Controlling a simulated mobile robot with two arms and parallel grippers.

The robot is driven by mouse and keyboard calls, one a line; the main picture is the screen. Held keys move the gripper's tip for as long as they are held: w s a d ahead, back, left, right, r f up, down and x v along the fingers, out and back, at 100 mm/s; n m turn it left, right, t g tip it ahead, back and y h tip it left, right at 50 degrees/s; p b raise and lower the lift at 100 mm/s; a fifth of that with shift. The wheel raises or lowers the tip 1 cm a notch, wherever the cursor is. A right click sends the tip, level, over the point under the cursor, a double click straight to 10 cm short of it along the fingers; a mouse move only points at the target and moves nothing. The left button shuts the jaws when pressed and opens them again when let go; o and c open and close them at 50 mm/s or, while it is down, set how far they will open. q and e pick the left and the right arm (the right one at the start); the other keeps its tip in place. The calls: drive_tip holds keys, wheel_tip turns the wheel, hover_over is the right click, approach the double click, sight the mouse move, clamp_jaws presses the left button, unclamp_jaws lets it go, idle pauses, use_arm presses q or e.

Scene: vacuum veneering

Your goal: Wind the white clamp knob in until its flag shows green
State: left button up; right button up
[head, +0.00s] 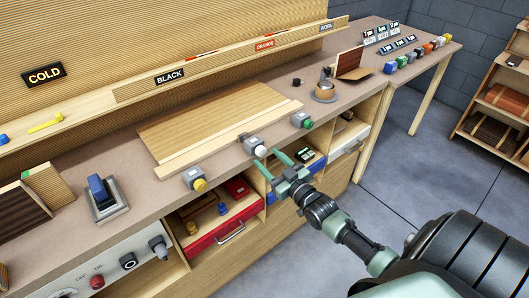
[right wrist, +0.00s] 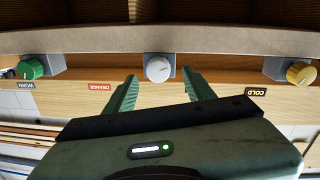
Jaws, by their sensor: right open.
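The white clamp knob (head: 261,151) sits on a grey block (head: 248,142) at the bench's front edge, between a yellow knob and a green knob. In the right wrist view the white knob (right wrist: 158,69) is near the middle, with a pale mark on its face. My right gripper (head: 266,156) is open in front of it. In the right wrist view its fingers (right wrist: 159,78) lie to either side of the knob, with gaps visible; I cannot tell whether the tips reach past its face. No flag can be made out. My left gripper is out of view.
The yellow knob (head: 200,185) and green knob (head: 308,124) stand along the same edge. A wooden panel (head: 215,120) lies behind. Below are an open red drawer (head: 215,228) and shelves.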

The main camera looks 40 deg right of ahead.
sight(263, 153)
drive_tip(key=shift+w+d, duration=0.1)
drive_tip(key=shift+w, duration=1.4)
clamp_jaws()
drive_tip(key=shift+m, duration=0.3)
drive_tip(key=shift+m+p, duration=0.45)
drive_tip(key=shift+m, duration=0.45)
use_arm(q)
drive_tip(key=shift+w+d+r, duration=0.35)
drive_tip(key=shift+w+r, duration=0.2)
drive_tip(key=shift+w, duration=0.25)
use_arm(e)
unclamp_jaws()
